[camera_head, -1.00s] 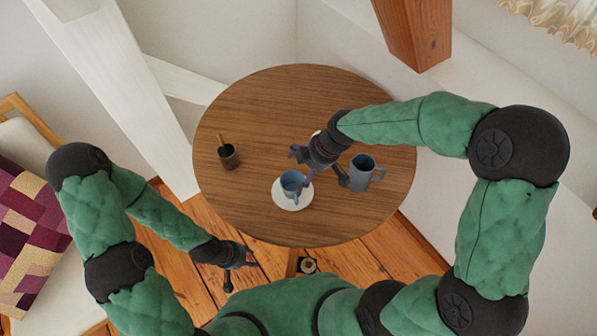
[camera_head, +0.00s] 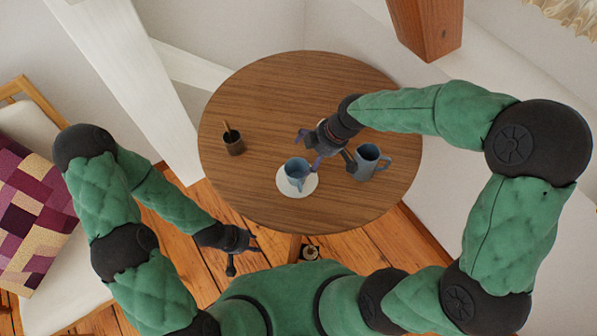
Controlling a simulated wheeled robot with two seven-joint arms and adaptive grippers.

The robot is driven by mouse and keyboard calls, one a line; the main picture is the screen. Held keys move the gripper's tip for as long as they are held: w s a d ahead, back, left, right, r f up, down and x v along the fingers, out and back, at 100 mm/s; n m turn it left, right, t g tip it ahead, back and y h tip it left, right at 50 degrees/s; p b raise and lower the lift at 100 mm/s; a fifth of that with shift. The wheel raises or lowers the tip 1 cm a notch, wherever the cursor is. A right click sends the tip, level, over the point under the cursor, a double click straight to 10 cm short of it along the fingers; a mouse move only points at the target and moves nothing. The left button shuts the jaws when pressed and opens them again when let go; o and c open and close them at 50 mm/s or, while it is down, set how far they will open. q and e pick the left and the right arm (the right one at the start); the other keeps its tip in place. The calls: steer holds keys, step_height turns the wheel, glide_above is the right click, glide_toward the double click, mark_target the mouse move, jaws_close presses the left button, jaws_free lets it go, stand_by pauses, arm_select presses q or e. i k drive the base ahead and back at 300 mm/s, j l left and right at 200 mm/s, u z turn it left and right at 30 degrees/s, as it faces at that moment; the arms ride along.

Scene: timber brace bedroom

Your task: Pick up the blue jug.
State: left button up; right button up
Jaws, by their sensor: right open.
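The blue jug (camera_head: 367,163) is grey-blue and stands upright on the right part of the round wooden table (camera_head: 270,90), its handle toward the right. My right gripper (camera_head: 334,162) is open above the table, just left of the jug. One finger is close to the jug's left side; I cannot tell whether it touches. The other finger is further left, near a blue cup (camera_head: 297,171). My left gripper (camera_head: 245,259) is low at the table's front left, beyond its edge, with its fingers apart and nothing between them.
The blue cup stands on a white saucer (camera_head: 284,187) left of the jug. A dark cup (camera_head: 234,147) with a stick-like item stands at the left. A small pale item behind my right gripper is mostly hidden. A wooden post (camera_head: 425,30) rises behind the table.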

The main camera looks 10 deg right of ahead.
mark_target(367, 170)
steer(key=l+u, duration=0.2)
steer(key=l, duration=0.25)
steer(key=k+l+u, duration=0.2)
steer(key=l, duration=0.2)
steer(key=k+l+u, duration=0.2)
steer(key=l, duration=0.2)
steer(key=i+l, duration=0.05)
steer(key=i, duration=0.05)
